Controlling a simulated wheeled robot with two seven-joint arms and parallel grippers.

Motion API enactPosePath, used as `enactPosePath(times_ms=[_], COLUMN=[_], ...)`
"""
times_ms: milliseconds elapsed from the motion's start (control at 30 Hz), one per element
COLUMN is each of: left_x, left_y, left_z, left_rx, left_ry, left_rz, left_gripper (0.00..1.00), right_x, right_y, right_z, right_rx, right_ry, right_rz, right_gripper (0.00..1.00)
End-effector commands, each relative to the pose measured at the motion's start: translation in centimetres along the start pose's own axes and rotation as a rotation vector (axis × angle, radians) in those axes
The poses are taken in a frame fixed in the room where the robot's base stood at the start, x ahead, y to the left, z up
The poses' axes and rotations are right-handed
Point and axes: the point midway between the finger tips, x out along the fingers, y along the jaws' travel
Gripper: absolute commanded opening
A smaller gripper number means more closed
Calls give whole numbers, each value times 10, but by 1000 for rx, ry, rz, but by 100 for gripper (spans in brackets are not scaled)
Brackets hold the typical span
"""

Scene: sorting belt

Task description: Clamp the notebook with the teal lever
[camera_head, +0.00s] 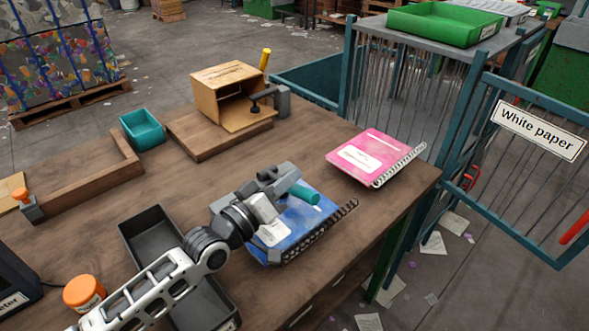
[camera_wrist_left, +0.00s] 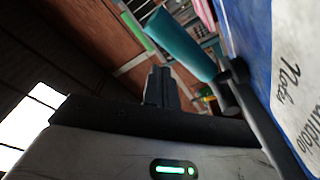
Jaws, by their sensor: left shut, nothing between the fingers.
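The blue notebook (camera_head: 318,212) with a dark spiral edge and a pale label lies on the brown bench. It fills the right side of the left wrist view (camera_wrist_left: 251,28), seen close and tilted. The teal lever (camera_head: 303,193) shows above the notebook; it also shows in the left wrist view (camera_wrist_left: 182,44), with a dark metal part at its lower end. The rest of its clamp is largely hidden. My left gripper (camera_head: 272,180) is shut and empty close beside the lever; whether they touch I cannot tell. Its fingers show in the wrist view (camera_wrist_left: 160,88). My right gripper is out of view.
A pink notebook (camera_head: 377,155) lies right of the blue one. A wooden box (camera_head: 228,92) with a yellow lever (camera_head: 264,59) stands behind. A dark tray (camera_head: 150,228), teal bin (camera_head: 142,130) and orange-lidded jar (camera_head: 84,293) are at left.

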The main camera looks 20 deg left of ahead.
Motion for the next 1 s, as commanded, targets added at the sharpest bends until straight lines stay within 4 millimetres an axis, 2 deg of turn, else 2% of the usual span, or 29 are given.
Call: enactPosePath(times_ms=[700, 867, 1000], left_x=[-5, -2, 4], left_y=[-4, 4, 18], left_z=[0, -12, -33], left_rx=[0, 2, 2], left_ry=[10, 10, 9], left_rz=[-10, -9, -9], left_gripper=[0, 0, 0], right_x=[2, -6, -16], right_y=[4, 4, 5], right_z=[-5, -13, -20], right_rx=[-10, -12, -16], right_ry=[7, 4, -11], right_rz=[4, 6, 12], right_gripper=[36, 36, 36])
